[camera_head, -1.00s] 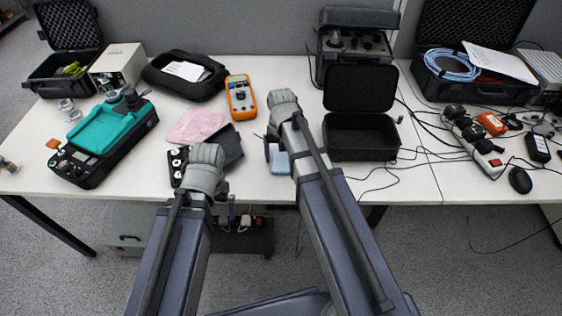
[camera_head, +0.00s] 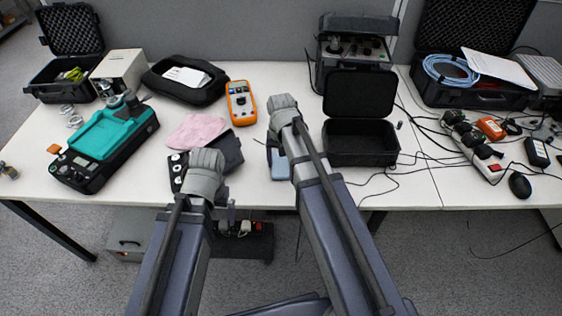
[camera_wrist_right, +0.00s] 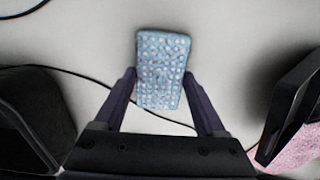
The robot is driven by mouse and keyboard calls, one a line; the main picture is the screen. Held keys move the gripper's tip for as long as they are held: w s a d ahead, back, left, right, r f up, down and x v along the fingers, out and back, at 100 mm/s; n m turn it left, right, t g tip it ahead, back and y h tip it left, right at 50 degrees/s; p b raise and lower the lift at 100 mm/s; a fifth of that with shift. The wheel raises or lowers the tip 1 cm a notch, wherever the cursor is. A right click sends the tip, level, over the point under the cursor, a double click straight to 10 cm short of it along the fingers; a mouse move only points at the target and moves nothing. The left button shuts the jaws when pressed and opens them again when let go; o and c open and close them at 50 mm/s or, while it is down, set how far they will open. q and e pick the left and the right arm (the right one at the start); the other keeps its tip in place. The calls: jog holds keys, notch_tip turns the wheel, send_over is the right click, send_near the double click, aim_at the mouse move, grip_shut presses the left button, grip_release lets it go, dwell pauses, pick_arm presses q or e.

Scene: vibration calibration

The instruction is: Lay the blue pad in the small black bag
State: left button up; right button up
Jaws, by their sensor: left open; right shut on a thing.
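The light blue pad (camera_head: 279,167) is between the fingers of my right gripper (camera_head: 276,150), over the table's front part. In the right wrist view the pad (camera_wrist_right: 163,62) shows a dotted surface, with the right gripper's fingers (camera_wrist_right: 160,84) shut on its sides. Whether it touches the table is unclear. The small black bag (camera_head: 361,157) stands open, lid up, to the right of the pad and apart from it. My left gripper (camera_head: 204,172) is by the dark panel with round knobs; it is open, its fingertips mostly hidden by its wrist.
A pink cloth (camera_head: 196,131) and a dark flat thing (camera_head: 229,148) lie left of the pad. An orange multimeter (camera_head: 240,103) lies behind. Black cables (camera_head: 376,192) run on the table near the bag.

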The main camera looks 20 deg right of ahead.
aim_at(281, 164)
notch_tip(281, 164, up, 10)
jog(key=p, duration=0.9)
jog(key=shift+f, duration=0.15)
